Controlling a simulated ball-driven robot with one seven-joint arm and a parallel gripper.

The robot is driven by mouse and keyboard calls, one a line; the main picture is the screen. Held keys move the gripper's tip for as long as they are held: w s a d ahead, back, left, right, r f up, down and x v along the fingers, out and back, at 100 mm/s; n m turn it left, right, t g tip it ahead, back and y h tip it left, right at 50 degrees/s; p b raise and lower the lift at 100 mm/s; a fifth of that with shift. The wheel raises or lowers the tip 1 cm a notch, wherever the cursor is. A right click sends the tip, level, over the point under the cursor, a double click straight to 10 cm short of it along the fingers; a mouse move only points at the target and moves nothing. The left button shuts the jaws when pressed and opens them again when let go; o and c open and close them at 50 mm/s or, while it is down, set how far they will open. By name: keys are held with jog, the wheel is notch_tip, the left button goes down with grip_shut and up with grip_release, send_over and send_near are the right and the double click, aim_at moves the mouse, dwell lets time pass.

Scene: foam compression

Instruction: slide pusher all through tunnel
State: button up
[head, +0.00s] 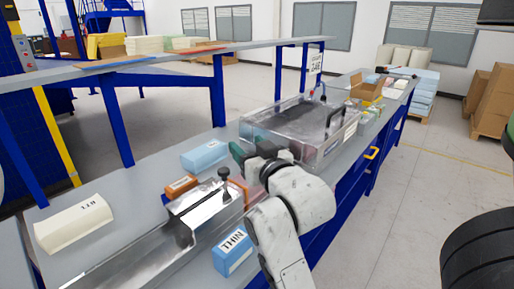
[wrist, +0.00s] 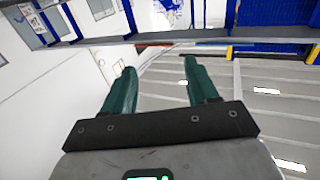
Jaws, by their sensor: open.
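A shiny metal tunnel (head: 150,257) lies along the front left of the bench in the head view. A black-knobbed part (head: 223,174), which looks like the pusher's handle, stands at its far end, between orange pieces. My gripper (head: 240,150) is beyond that knob, above the bench beside the clear case. Its green fingers are partly hidden by my wrist in the head view. In the wrist view my gripper (wrist: 158,70) is open, with its two green fingers apart and nothing between them. The wrist view shows neither the tunnel nor the pusher.
A clear case (head: 285,122) with a black handle sits just beyond my gripper. A light blue block (head: 204,156), a cream block (head: 73,222) and a blue block marked THIN (head: 232,254) lie around the tunnel. A raised shelf (head: 170,63) runs along the back.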

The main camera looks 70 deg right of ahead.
jog(key=shift+s+a+r+p, duration=0.3)
jog(key=shift+s+p, duration=0.3)
jog(key=shift+p, duration=0.4)
jog(key=shift+s+a+r+p, duration=0.3)
jog(key=shift+s+p, duration=0.25)
jog(key=shift+p, duration=0.4)
